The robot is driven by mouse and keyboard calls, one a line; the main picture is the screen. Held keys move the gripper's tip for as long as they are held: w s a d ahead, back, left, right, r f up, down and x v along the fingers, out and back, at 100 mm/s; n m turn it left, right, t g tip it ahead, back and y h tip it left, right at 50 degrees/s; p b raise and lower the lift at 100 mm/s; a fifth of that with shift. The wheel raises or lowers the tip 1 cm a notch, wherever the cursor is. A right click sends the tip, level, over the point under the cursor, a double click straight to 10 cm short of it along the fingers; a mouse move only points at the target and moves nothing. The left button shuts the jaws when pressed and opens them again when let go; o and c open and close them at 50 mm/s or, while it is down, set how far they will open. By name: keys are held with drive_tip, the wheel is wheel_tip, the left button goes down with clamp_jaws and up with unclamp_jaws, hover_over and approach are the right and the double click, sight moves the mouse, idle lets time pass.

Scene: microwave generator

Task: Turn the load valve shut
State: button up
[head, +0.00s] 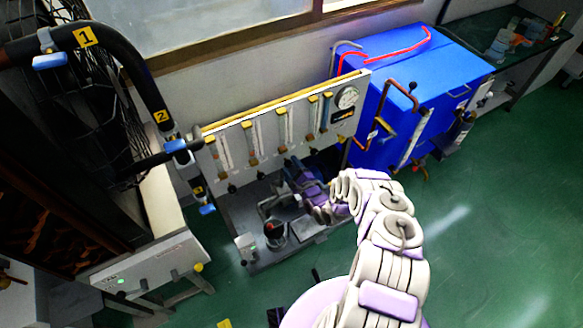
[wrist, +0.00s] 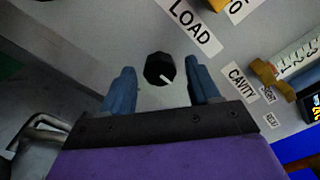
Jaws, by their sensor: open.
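The load valve is a round black knob (wrist: 159,69) with a white pointer mark, on the pale panel below a "LOAD" label (wrist: 195,27) in the wrist view. The pointer slants toward the lower right. My gripper (wrist: 161,75) is open, with one blue finger to the left of the knob and one to the right. There are gaps on both sides, and I cannot tell how deep the fingertips reach along it. In the head view my purple gripper is at the lower part of the flowmeter panel (head: 263,122), and the knob cannot be made out there.
A "CAVITY" label (wrist: 242,82) and a yellow-ended flow tube (wrist: 268,74) lie right of the knob in the wrist view. A bent metal pipe (wrist: 42,133) is at lower left. In the head view a blue cabinet (head: 440,65) stands right of the panel; green floor (head: 500,220) is clear at right.

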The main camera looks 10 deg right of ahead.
drive_tip(key=p+v, duration=0.1)
drive_tip(key=v, duration=1.6)
drive_tip(key=shift+s+p, duration=0.15)
drive_tip(key=shift+p, duration=0.25)
drive_tip(key=shift+d, duration=0.1)
